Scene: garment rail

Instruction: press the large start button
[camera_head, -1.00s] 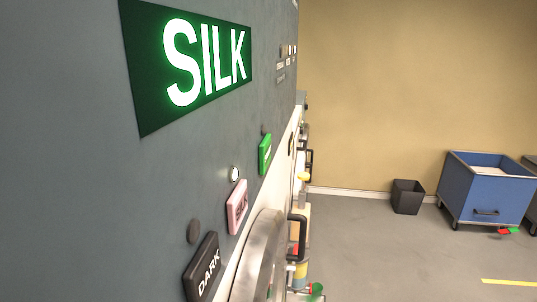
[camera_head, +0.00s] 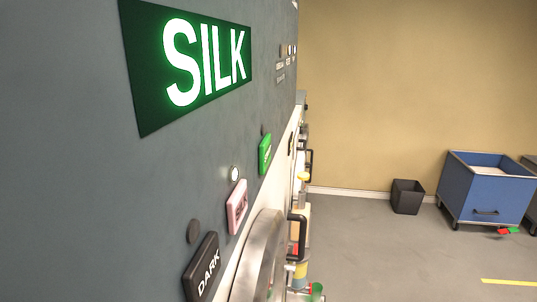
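A grey machine panel (camera_head: 75,190) fills the left side, seen at a steep angle. It carries a dark green display (camera_head: 195,60) reading "SILK" in bright letters. Below are a black button (camera_head: 203,268) marked "DARK", a pink button (camera_head: 237,206) and a green button (camera_head: 265,154); the markings on the pink and green ones are too small to read. A lit round lamp (camera_head: 235,173) sits above the pink button, and the lamp (camera_head: 194,231) above the black one is unlit. I cannot tell which is the large start button. My gripper is not in view.
A round metal door (camera_head: 258,258) with a black handle (camera_head: 297,238) sticks out below the buttons. A dark bin (camera_head: 407,197) and a blue wheeled cart (camera_head: 487,187) stand by the tan wall. The grey floor (camera_head: 400,260) between is mostly clear.

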